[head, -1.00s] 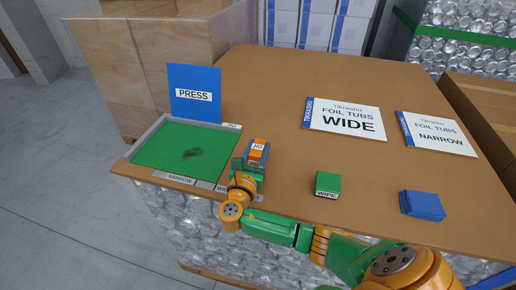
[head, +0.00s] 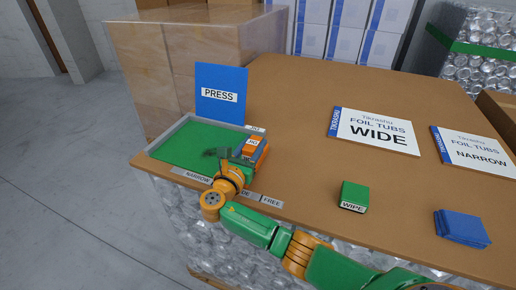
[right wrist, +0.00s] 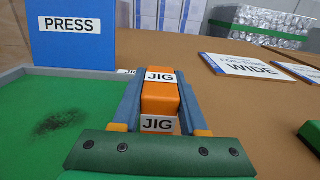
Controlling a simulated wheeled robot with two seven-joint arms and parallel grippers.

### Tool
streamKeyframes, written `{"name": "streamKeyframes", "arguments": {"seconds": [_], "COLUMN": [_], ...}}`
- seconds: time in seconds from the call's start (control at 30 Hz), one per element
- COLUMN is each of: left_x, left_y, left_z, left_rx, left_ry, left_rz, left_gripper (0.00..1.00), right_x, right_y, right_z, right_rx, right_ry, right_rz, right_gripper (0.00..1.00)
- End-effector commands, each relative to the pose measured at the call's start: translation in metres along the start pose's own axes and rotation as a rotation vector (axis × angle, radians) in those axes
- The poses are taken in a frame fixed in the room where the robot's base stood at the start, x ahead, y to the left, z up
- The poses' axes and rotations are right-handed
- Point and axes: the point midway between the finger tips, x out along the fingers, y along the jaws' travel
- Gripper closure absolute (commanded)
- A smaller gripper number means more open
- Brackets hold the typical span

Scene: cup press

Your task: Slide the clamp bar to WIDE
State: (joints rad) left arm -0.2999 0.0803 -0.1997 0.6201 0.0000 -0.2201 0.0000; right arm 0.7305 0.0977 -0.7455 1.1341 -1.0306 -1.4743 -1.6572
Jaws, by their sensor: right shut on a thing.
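The clamp bar, an orange block labelled JIG (head: 254,146), stands at the right edge of the green press bed (head: 182,143). My right gripper (head: 242,156) is shut on it, with a blue-grey finger along each side. In the right wrist view the orange block (right wrist: 160,90) sits upright between the fingers. The WIDE label (head: 244,190) on the front edge is partly hidden by my gripper and wrist. Whether the bar lines up with it I cannot tell. The NARROW label (head: 198,177) is to its left and the FREE label (head: 271,201) to its right. My left gripper is not in view.
A blue PRESS sign (head: 220,93) stands behind the bed. A green WIPE block (head: 354,196), blue pads (head: 462,228), a FOIL TUBS WIDE card (head: 374,131) and a NARROW card (head: 478,150) lie to the right. The table between is clear.

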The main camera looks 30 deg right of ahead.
Motion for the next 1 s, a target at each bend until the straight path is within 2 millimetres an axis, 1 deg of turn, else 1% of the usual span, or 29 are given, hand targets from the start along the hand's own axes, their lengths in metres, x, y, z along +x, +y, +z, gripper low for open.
{"name": "streamKeyframes", "arguments": {"seconds": [0.03, 0.07, 0.1, 0.17, 0.47, 0.53, 0.7, 0.8, 0.9, 1.0], "left_x": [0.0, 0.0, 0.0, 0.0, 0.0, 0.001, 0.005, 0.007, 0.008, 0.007], "left_y": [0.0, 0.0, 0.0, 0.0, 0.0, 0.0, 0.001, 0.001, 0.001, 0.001], "left_z": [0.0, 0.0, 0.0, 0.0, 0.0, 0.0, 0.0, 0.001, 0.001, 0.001], "left_rx": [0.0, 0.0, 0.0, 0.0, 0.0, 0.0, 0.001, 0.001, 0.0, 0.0], "left_ry": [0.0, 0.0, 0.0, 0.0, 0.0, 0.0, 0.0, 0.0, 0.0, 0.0], "left_rz": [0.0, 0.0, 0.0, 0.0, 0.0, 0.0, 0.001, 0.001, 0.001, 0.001], "left_gripper": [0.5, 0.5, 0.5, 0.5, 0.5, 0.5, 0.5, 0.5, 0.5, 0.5], "right_x": [0.0, 0.0, 0.0, 0.0, -0.002, -0.011, -0.048, -0.064, -0.07, -0.071], "right_y": [0.0, 0.0, 0.0, 0.0, 0.0, 0.001, 0.001, 0.001, 0.0, 0.0], "right_z": [0.0, 0.0, 0.0, 0.0, 0.0, -0.001, -0.002, -0.002, -0.001, 0.0], "right_rx": [-0.001, 0.0, 0.0, 0.0, 0.0, 0.0, 0.002, 0.0, 0.0, 0.0], "right_ry": [0.002, 0.002, 0.002, 0.002, 0.001, 0.002, 0.005, 0.003, 0.003, 0.002], "right_rz": [0.0, 0.0, 0.0, 0.0, 0.001, 0.004, 0.004, 0.003, 0.001, 0.0], "right_gripper": [1.0, 0.55, 0.44, 0.28, 0.28, 0.28, 0.28, 0.28, 0.28, 0.28]}}
